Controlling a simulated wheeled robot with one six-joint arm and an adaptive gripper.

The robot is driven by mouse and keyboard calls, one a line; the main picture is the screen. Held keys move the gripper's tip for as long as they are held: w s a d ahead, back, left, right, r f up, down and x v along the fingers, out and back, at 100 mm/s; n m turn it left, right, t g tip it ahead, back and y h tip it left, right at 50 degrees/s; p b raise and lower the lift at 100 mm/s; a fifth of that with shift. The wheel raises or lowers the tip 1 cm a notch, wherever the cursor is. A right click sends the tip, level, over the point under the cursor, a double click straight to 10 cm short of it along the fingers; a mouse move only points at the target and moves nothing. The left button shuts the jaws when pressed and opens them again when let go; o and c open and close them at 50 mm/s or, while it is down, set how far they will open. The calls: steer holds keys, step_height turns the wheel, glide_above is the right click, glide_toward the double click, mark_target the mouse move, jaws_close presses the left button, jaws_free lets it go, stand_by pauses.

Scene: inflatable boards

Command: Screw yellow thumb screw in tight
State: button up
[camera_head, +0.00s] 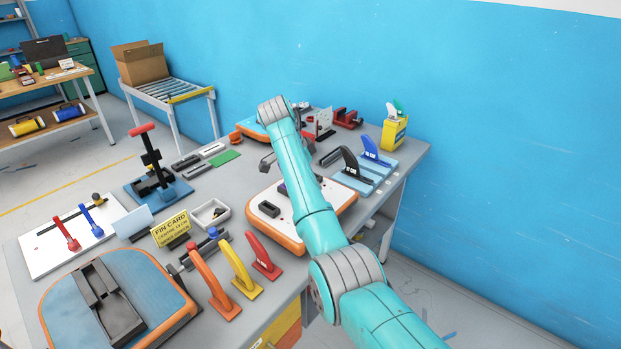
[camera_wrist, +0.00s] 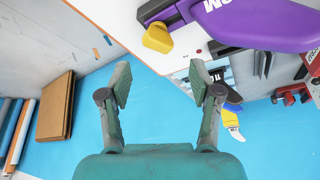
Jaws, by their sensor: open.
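The yellow thumb screw (camera_wrist: 158,38) shows at the top of the wrist view, as a rounded yellow head beside a dark fitting. A purple fin (camera_wrist: 245,22) with white letters lies to its right, over the white board (camera_wrist: 130,12). My gripper (camera_wrist: 160,80) is open and empty. Its two fingers stand apart, with the screw beyond the gap between them and not touched. In the head view, my teal arm reaches over the orange-rimmed white board (camera_head: 340,207) and hides much of it. My gripper (camera_head: 266,163) shows only partly there, and I cannot make out the screw.
Several coloured fins (camera_head: 228,285) stand at the bench front. A yellow card sign (camera_head: 171,230) and a small white tray (camera_head: 210,214) stand left of the board. A blue fin (camera_head: 374,152) and a yellow box (camera_head: 394,134) stand at the back right. The blue wall is close behind.

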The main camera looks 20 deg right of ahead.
steer(key=shift+n, duration=0.6)
steer(key=shift+t, duration=0.3)
steer(key=n+t, duration=0.1)
steer(key=n, duration=0.2)
steer(key=shift+y, duration=0.3)
steer(key=shift+n, duration=0.5)
steer(key=shift+n+t+y, duration=0.4)
steer(key=shift+n+t, duration=0.2)
steer(key=shift+n, duration=1.4)
steer(key=shift+y, duration=0.3)
steer(key=n+y, duration=0.1)
steer(key=n, duration=0.3)
steer(key=shift+t, duration=0.4)
